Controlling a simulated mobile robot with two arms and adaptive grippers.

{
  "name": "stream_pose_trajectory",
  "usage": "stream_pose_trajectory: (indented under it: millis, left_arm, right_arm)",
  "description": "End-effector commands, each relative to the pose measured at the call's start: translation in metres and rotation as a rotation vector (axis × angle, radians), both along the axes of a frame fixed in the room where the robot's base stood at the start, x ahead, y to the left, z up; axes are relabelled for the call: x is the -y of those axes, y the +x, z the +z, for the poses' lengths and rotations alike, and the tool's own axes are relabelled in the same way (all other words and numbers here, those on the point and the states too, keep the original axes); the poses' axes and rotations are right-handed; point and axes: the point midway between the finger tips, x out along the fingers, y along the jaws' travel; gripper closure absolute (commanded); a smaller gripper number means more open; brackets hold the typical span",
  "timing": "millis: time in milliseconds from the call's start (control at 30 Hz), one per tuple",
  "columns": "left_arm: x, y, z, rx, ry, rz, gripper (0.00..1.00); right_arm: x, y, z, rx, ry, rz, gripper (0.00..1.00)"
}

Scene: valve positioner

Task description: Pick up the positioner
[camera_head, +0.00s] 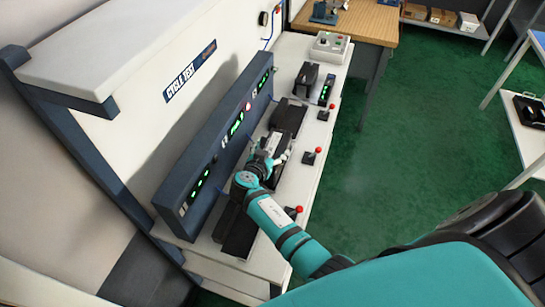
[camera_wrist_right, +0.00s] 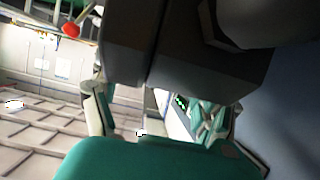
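A grey and dark box that looks like the positioner (camera_head: 272,142) sits at the middle station of the test bench in the head view. My right gripper (camera_head: 269,158) is right at its near end. In the right wrist view a large dark box (camera_wrist_right: 150,45) fills the upper middle, probably the same positioner. The fingers of my right gripper (camera_wrist_right: 155,105) stand wide apart, one near each side of the box. I cannot tell whether they press on it. My arm and hand hide part of the station. My left gripper is not in view.
The bench's display panel (camera_head: 235,125) with green readouts rises close behind the station. Red-knobbed levers (camera_head: 318,151) stand along the bench's front edge. The green floor (camera_head: 400,130) to the right is clear.

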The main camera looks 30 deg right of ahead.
Motion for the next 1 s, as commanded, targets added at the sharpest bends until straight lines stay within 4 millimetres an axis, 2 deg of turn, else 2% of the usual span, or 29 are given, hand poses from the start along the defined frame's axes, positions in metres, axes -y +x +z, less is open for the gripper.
stream_pose_trajectory:
  millis: [67,233,400,567,767,1000]
  left_arm:
    - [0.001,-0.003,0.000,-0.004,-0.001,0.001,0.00]
    - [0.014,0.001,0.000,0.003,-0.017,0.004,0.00]
    - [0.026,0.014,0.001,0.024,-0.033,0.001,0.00]
    - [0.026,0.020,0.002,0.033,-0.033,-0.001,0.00]
    - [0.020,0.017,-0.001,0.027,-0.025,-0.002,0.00]
    - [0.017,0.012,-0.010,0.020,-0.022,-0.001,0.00]
  right_arm:
    - [0.001,0.000,0.000,-0.001,-0.001,-0.002,0.40]
    - [0.001,0.000,0.000,0.000,0.000,-0.002,0.62]
    - [0.001,0.000,0.000,0.000,0.000,-0.001,0.84]
    - [0.001,0.002,0.004,0.009,-0.003,0.000,0.85]
    - [0.001,0.003,0.011,0.011,-0.003,0.000,0.85]
    - [0.001,0.002,0.045,0.016,-0.002,-0.001,0.85]
